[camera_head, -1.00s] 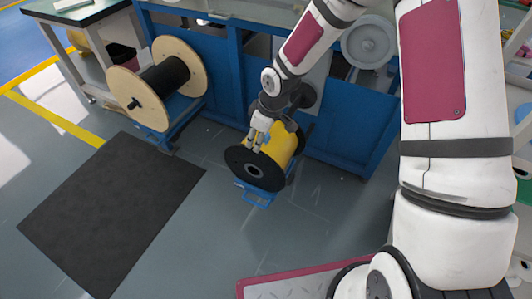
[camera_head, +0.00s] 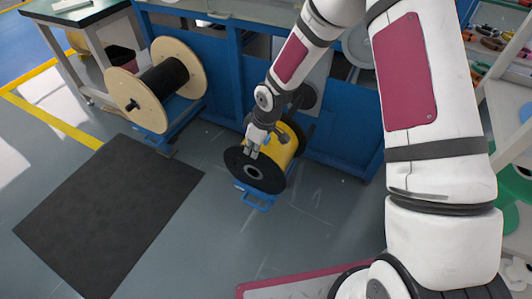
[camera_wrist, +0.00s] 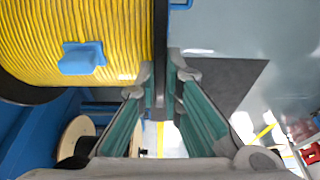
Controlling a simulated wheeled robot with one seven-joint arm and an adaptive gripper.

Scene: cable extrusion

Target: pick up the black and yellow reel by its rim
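The black and yellow reel (camera_head: 258,170) sits low on the floor by the blue machine, its black flange facing forward and its yellow winding behind. My gripper (camera_head: 252,153) is at the top of the front black flange. In the wrist view my gripper (camera_wrist: 163,75) has one finger on each side of the thin black rim (camera_wrist: 161,30), and the fingertips look closed onto it. The yellow winding (camera_wrist: 60,35) fills the upper left there, with a blue block (camera_wrist: 82,58) on it. The exact contact at the fingertips is partly hidden.
A wooden reel with black cable (camera_head: 150,88) stands on a blue stand to the left. A dark mat (camera_head: 108,205) lies on the floor in front. Blue machine panels (camera_head: 340,130) stand close behind the reel. The grey floor in front of it is clear.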

